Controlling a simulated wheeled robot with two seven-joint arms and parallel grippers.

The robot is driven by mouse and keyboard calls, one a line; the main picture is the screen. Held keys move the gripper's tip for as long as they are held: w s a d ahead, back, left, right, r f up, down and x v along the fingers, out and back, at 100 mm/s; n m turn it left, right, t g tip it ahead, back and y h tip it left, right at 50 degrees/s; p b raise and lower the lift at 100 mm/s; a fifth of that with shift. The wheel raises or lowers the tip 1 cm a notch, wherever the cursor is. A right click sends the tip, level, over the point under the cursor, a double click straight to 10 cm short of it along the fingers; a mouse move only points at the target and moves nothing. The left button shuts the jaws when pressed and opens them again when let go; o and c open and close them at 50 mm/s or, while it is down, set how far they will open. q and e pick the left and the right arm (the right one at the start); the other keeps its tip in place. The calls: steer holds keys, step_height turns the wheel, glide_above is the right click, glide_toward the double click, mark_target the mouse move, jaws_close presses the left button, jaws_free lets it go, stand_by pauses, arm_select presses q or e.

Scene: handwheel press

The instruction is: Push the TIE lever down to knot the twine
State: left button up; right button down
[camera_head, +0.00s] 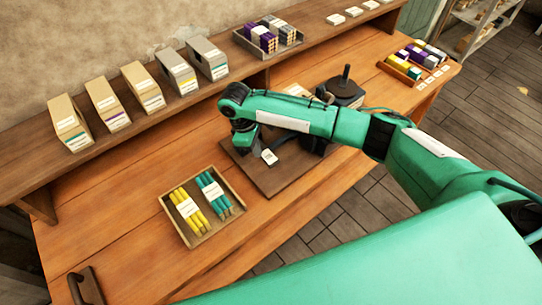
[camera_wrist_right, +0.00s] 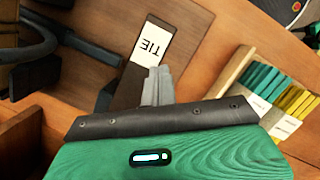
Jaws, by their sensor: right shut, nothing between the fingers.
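The TIE lever shows in the right wrist view as a dark bar with a white label (camera_wrist_right: 152,42) reading TIE. In the head view its small white label (camera_head: 269,156) lies just right of my right gripper (camera_head: 245,142), above the brown base board (camera_head: 283,180). The grey fingers of my right gripper (camera_wrist_right: 158,84) are shut and empty, and their tips overlap the label's lower edge in the wrist view. I cannot tell whether they touch the lever. My right arm hides part of the press behind it. My left gripper is not in view.
A tray (camera_head: 206,240) of yellow and teal bundles stands left of the base board. A dark post (camera_head: 346,78) rises behind my arm. Several file boxes (camera_head: 140,88) line the back shelf. A tray (camera_head: 420,68) of coloured pieces is at far right.

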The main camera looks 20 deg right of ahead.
steer(key=b+v, duration=0.1)
steer(key=v, duration=1)
steer(key=shift+r+b, duration=0.3)
steer(key=shift+b, duration=0.05)
steer(key=shift+w+a, duration=0.1)
